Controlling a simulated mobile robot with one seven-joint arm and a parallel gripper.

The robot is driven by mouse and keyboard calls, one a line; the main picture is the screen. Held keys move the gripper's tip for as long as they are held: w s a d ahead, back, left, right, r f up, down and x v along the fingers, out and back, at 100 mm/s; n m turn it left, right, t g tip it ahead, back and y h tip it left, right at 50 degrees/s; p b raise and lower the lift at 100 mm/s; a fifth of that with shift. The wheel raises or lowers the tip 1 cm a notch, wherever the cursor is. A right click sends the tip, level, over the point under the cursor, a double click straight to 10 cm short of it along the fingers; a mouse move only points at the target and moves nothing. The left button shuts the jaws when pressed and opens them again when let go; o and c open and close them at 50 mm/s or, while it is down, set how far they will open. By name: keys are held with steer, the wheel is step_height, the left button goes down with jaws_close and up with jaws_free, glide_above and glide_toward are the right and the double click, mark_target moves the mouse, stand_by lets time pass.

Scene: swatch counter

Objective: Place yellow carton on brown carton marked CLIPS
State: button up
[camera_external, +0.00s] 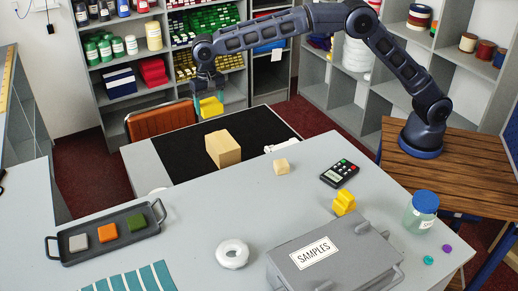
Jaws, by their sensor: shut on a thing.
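My gripper (209,92) is shut on a yellow carton (211,107) and holds it in the air. The larger brown carton (223,148) stands on the black mat (266,123) on the counter. The yellow carton appears above and slightly left of it in the picture, with a clear gap between them. How far apart they are in depth I cannot tell. No CLIPS marking is readable on the brown carton. A smaller tan carton (282,167) sits on the grey counter to the right.
A grey SAMPLES case (335,252), a jar with a blue lid (421,212), a yellow object (344,203), a calculator (339,174) and a white ring (232,254) are on the counter. A dark tray (75,255) holds three blocks. An orange-brown chair (160,120) stands behind.

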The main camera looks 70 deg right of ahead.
glide_above(222, 141)
step_height(222, 141, down, 3)
step_height(222, 141, down, 20)
steer(key=shift+r, duration=0.1)
stand_by(0.5)
steer(key=o, duration=1)
steer(key=shift+c, duration=0.2)
